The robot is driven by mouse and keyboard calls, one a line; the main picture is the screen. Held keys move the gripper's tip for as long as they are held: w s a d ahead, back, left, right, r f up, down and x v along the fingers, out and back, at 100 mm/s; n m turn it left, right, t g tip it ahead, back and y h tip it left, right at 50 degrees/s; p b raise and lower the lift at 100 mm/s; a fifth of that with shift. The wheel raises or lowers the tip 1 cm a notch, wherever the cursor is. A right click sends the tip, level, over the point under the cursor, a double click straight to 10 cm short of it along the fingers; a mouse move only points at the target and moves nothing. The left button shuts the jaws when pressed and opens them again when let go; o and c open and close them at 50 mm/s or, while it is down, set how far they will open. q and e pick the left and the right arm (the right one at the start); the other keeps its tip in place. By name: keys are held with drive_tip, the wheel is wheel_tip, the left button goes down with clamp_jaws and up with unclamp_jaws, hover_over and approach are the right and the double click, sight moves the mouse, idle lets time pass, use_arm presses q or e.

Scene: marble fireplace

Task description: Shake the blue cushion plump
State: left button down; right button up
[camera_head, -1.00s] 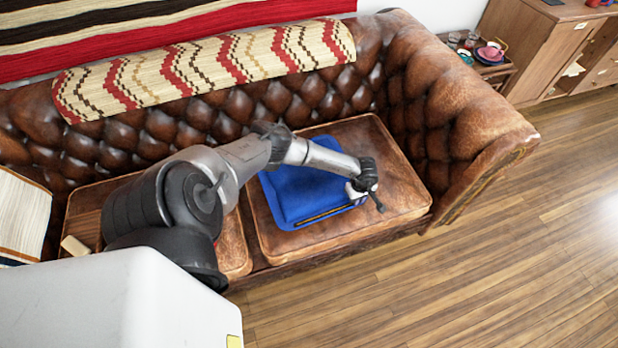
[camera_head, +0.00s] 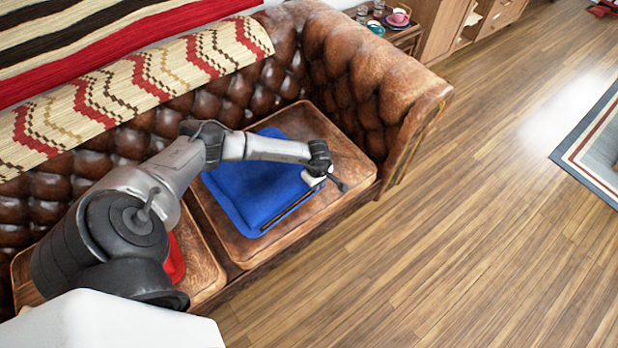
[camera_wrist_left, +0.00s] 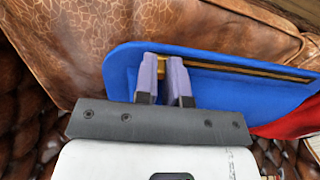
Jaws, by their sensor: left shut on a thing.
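The blue cushion (camera_head: 255,190) lies on the right seat of the brown leather sofa, partly hidden under my left arm. A dark and gold strip runs along its near edge. My left gripper (camera_head: 314,181) is at the cushion's right corner. In the left wrist view, the two fingers of my left gripper (camera_wrist_left: 166,72) are shut on the edge of the blue cushion (camera_wrist_left: 215,88), close to one end of the strip. My right gripper is in neither view.
The sofa armrest (camera_head: 385,65) rises right of the cushion. A red item (camera_head: 174,262) lies on the left seat, partly behind my arm. A patterned throw (camera_head: 130,85) covers the backrest. A small table with cups (camera_head: 398,20) stands beyond the armrest. Wood floor (camera_head: 480,200) is open at right.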

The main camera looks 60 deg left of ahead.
use_arm(q)
drive_tip(key=w+d+r+p, duration=0.1)
drive_tip(key=d+r+p, duration=0.5)
drive_tip(key=r, duration=0.4)
drive_tip(key=shift+d+r, duration=0.15)
drive_tip(key=shift+d, duration=0.4)
